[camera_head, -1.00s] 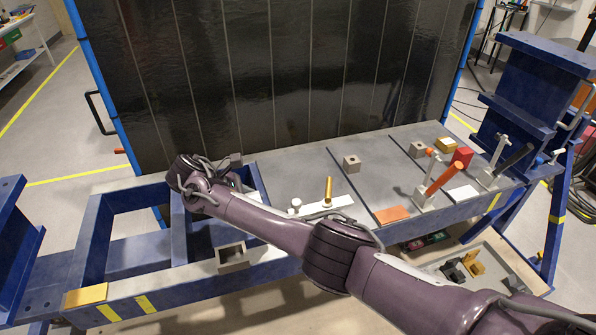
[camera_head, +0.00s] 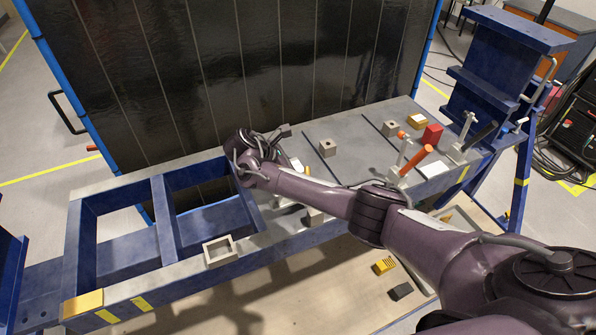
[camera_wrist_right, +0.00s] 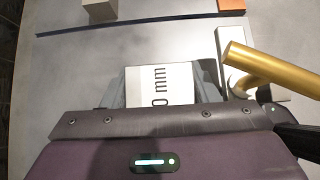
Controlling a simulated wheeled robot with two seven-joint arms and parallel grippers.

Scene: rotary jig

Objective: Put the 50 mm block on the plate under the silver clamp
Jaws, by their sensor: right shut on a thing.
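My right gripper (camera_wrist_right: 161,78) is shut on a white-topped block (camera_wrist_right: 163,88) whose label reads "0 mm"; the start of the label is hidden. In the head view the right gripper (camera_head: 284,150) is over the bench beside the blue frame opening, and the block's white top (camera_head: 296,164) shows partly behind my arm. The clamp that looks silver (camera_head: 466,131), with a black handle, stands at the bench's far right, well away from the gripper. The plate beneath it is too small to make out clearly. My left gripper is out of view.
A gold-handled clamp (camera_wrist_right: 268,65) is close beside the held block. An orange-handled clamp (camera_head: 415,160), a red block (camera_head: 433,134) and a gold block (camera_head: 417,121) stand right. Grey blocks (camera_head: 327,147) dot the bench. A dark panel (camera_head: 260,70) rises behind.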

